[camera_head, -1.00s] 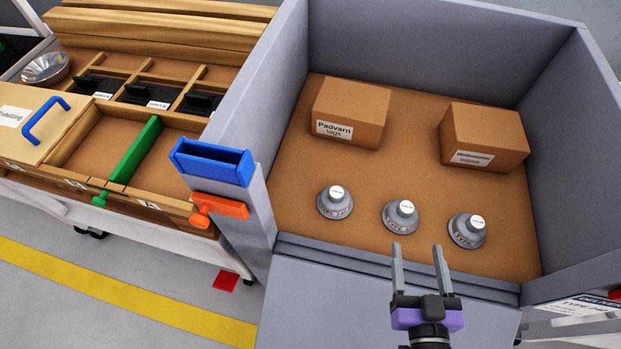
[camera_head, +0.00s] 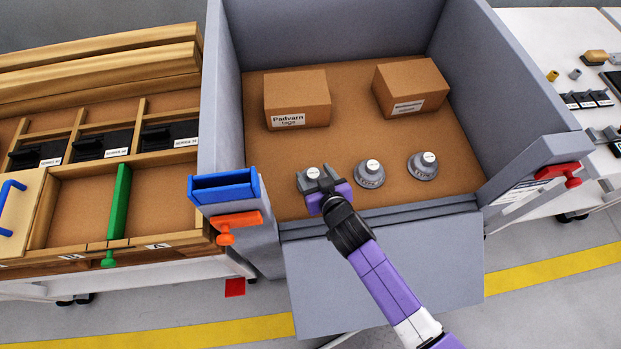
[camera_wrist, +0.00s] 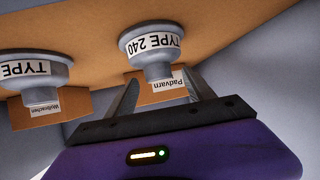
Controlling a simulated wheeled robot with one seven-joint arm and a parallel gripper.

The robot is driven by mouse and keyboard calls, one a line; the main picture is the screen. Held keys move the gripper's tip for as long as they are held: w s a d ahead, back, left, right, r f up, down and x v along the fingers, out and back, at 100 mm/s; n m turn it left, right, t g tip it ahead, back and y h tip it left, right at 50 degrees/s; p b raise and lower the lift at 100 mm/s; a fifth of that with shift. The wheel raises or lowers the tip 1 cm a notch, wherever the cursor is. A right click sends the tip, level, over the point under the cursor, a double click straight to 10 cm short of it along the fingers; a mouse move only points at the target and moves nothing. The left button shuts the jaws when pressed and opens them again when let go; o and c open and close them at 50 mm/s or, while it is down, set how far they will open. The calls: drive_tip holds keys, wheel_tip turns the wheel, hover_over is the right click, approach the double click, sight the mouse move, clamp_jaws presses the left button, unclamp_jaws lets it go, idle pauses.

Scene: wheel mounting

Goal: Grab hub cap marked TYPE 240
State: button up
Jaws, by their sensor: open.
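The grey hub cap marked TYPE 240 (camera_wrist: 150,47) shows in the wrist view, its label upside down. In the head view, the leftmost hub cap (camera_head: 313,173) stands in the grey bin, partly hidden by my gripper (camera_head: 316,181). My gripper is open, its two fingers reaching toward this cap from the front, one on each side of its narrow top. Whether the fingers touch it, I cannot tell. A middle hub cap (camera_head: 370,175) and a right hub cap (camera_head: 423,166) stand beside it. Another cap with a partly cut-off TYPE label (camera_wrist: 34,72) shows in the wrist view.
Two cardboard boxes, the Padvarn box (camera_head: 297,98) and a second box (camera_head: 411,86), stand behind the caps. The bin's side wall (camera_head: 221,100) and folded-down front flap (camera_head: 390,265) border the space. A blue holder (camera_head: 224,188) and orange handle (camera_head: 236,222) sit at the left.

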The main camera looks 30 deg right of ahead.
sight(310, 169)
drive_tip(key=shift+x, duration=2.35)
drive_tip(key=shift+s+f, duration=0.1)
drive_tip(key=shift+f, duration=0.1)
drive_tip(key=shift+c, duration=0.4)
drive_tip(key=shift+s, duration=0.1)
clamp_jaws()
